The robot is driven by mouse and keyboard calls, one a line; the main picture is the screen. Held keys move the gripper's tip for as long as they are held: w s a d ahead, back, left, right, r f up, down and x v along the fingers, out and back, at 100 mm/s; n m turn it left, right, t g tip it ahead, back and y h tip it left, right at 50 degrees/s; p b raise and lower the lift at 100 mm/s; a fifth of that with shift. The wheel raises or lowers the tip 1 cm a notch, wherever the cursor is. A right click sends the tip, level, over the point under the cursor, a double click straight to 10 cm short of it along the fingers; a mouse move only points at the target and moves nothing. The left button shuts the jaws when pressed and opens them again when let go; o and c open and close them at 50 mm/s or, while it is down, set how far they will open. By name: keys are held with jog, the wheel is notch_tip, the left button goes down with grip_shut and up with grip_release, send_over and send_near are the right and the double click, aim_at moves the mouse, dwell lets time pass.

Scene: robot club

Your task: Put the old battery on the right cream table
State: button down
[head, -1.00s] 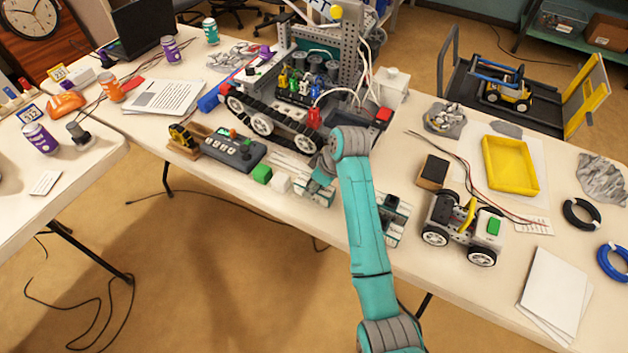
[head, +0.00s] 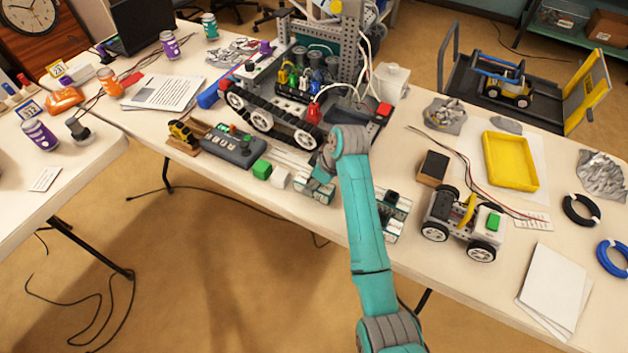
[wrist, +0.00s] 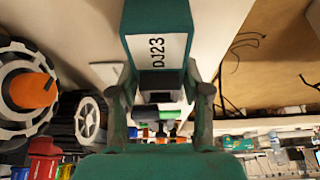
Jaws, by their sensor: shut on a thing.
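In the wrist view my gripper (wrist: 160,100) is shut on a dark green block (wrist: 158,28) with a white label reading DJ23, which I take to be the old battery. Its far end runs out of the top of the picture. In the head view my teal arm hides most of the gripper and the block. The arm reaches over the front edge of the right cream table (head: 402,160), in front of the large tracked robot (head: 290,95).
A grey control box (head: 235,148), green and white cubes and teal parts (head: 316,190) crowd the front edge. A small wheeled car (head: 465,225), yellow tray (head: 510,162) and papers (head: 555,285) lie right. Bare tabletop shows between the tracked robot and the yellow tray.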

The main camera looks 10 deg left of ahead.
jog(key=shift+c, duration=2.2)
grip_release()
jog(key=shift+r, duration=3.45)
jog(key=shift+s, duration=0.1)
